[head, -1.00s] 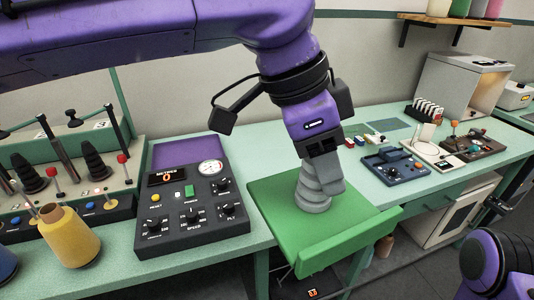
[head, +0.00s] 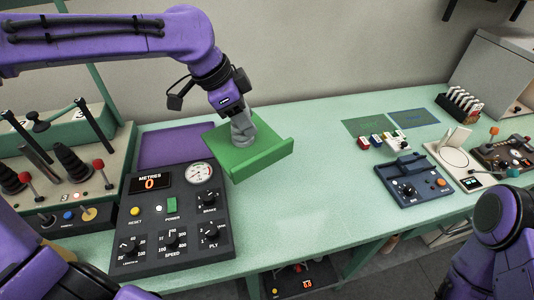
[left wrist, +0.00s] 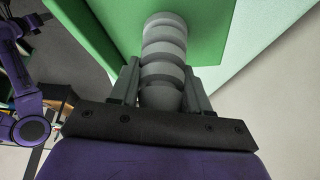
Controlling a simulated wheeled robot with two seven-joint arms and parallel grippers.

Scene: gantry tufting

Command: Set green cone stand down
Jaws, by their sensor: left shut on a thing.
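The green cone stand (head: 262,158) is a flat green board with a raised lip along one edge and a grey ringed knob on top. In the head view it is over the bench, right of the purple mat and behind the control box. My left gripper (head: 240,118) is shut on the grey knob from above. The left wrist view shows the knob (left wrist: 164,50) between the two fingers and the green board (left wrist: 212,30) beyond. The board looks tilted, and I cannot tell whether its underside touches the bench. My right gripper is out of view.
The control box (head: 170,228) with dials stands close in front of the stand. The purple mat (head: 176,146) lies left of it. A blue device (head: 416,180) and small coloured blocks (head: 375,139) are to the right. The bench (head: 310,180) between is bare.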

